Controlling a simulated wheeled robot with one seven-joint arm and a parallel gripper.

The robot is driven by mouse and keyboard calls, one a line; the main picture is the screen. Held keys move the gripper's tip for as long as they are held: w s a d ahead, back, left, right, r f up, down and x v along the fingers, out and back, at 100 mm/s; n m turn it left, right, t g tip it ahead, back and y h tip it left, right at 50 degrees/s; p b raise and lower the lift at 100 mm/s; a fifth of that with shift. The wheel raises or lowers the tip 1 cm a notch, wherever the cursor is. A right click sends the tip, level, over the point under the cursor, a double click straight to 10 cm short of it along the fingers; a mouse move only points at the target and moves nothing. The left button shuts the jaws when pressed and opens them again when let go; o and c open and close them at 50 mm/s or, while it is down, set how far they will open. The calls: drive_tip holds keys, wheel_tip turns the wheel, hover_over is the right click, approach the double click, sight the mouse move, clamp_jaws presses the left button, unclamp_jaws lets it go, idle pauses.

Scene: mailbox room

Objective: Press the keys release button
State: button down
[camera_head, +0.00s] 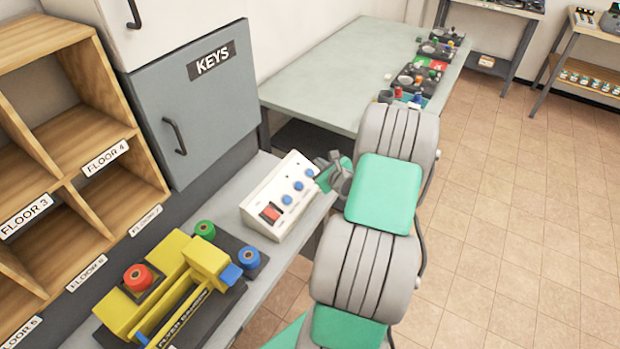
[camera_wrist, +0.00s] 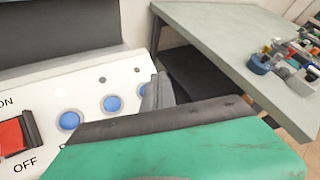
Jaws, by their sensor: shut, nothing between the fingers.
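A white control box (camera_head: 285,197) stands on the grey counter below the KEYS cabinet (camera_head: 195,100). It has a red switch (camera_head: 270,213) and a row of three blue buttons (camera_head: 298,186). The button labels are too small to read. The wrist view shows the red switch (camera_wrist: 12,137) marked ON and OFF, and blue buttons (camera_wrist: 69,121) beside it. My gripper (camera_head: 330,174) is shut and empty at the right end of the box, close to the rightmost button. In the wrist view its fingertips (camera_wrist: 158,92) partly cover that end; contact cannot be told.
A yellow device (camera_head: 170,285) with red, green and blue knobs stands left of the box. Wooden floor-labelled shelves (camera_head: 70,150) are at the left. A long table (camera_head: 330,75) with several small items extends behind. The tiled floor at the right is clear.

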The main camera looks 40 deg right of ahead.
drive_tip(key=shift+w+a+f+b, duration=0.15)
drive_tip(key=shift+w+f+b, duration=0.2)
drive_tip(key=shift+f, duration=0.4)
drive_tip(key=shift+w+a+f+b, duration=0.1)
drive_tip(key=shift+w+f+b, duration=0.25)
drive_tip(key=shift+f, duration=0.4)
idle(0.8)
drive_tip(key=shift+w+f, duration=0.2)
drive_tip(key=shift+f, duration=0.2)
drive_tip(key=shift+w+a+f+b, duration=0.1)
drive_tip(key=shift+a+f+b, duration=0.05)
drive_tip(key=shift+f+b, duration=0.2)
idle(0.4)
drive_tip(key=shift+r, duration=0.1)
drive_tip(key=shift+s+r+p, duration=0.35)
drive_tip(key=shift+r+p, duration=0.25)
drive_tip(key=shift+r, duration=0.05)
drive_tip(key=r+p, duration=0.1)
drive_tip(key=s+r+p, duration=0.1)
drive_tip(key=r, duration=0.1)
drive_tip(key=s+d+r+p, duration=0.1)
drive_tip(key=shift+r, duration=0.25)
idle(0.3)
